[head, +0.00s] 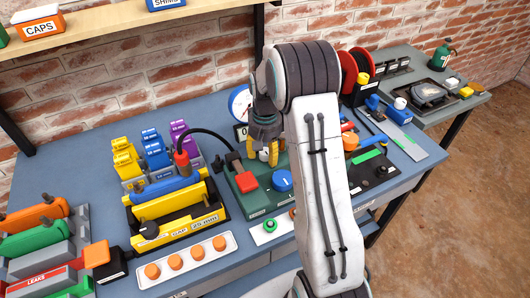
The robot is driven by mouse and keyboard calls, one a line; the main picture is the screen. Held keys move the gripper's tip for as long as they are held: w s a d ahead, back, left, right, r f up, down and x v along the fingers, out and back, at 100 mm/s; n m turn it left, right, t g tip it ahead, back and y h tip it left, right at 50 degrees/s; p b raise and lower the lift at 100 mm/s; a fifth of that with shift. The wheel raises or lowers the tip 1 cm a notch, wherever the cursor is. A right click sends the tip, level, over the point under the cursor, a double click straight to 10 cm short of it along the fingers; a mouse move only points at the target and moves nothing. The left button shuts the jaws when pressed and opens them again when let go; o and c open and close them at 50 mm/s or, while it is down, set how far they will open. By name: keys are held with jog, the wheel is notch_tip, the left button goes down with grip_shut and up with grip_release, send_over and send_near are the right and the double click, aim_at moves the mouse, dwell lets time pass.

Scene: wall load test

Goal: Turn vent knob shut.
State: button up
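A blue round knob (282,180) with a pale mark sits on a green box (256,200) in the middle of the bench. It is the likeliest vent knob, but I cannot read its label. A red square block (246,181) is on the same box, left of the knob. My gripper (272,156) points down just behind and above the knob, with yellow-orange fingers. It appears apart from the knob. A round white gauge (240,102) stands behind the box, partly hidden by my gripper.
A black hose (208,133) arches left of the green box. A yellow clamp fixture (178,216) and a white tray of orange caps (188,260) stand left. My arm hides the bench to the right of the knob. A shelf (120,32) overhangs the back left.

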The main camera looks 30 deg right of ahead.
aim_at(265, 151)
jog(key=shift+o, duration=0.7)
jog(key=shift+r, duration=0.1)
jog(key=shift+w+r, duration=0.1)
jog(key=shift+r, duration=0.05)
notch_tip(265, 151, up, 12)
jog(key=shift+f, duration=0.2)
dwell(0.3)
